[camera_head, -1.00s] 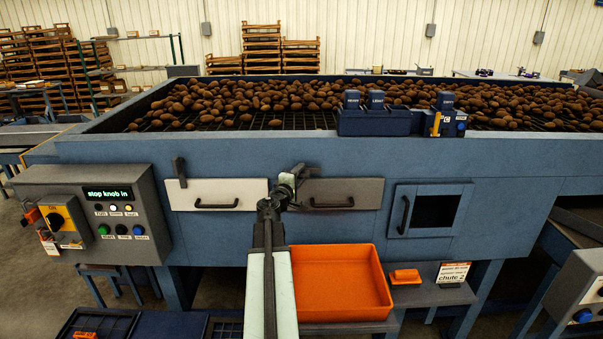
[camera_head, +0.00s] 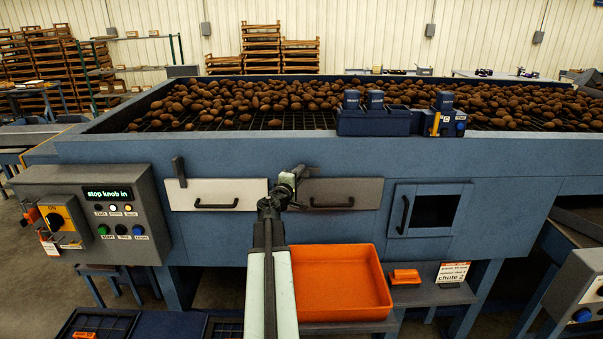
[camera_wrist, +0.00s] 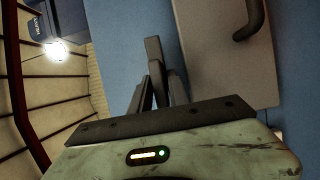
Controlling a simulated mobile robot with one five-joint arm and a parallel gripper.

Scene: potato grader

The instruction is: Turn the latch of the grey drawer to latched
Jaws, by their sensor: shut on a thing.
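The grey drawer (camera_head: 340,193) is closed in the blue machine front, right of my gripper in the head view. In the wrist view its panel (camera_wrist: 215,60) fills the upper right. Its latch (camera_wrist: 153,50) is a dark bar beside the panel's edge. My gripper (camera_head: 297,174) is at the drawer's upper left corner and hides most of the latch in the head view. In the wrist view my gripper (camera_wrist: 158,88) is shut on the latch, with the bar's end standing out past the fingers. I cannot tell the latch's exact angle.
A white drawer (camera_head: 225,194) with an upright latch (camera_head: 179,172) is to the left. An orange tray (camera_head: 340,285) is below the grey drawer. A control box (camera_head: 90,215) is at the left, and a small door (camera_head: 430,210) is to the right.

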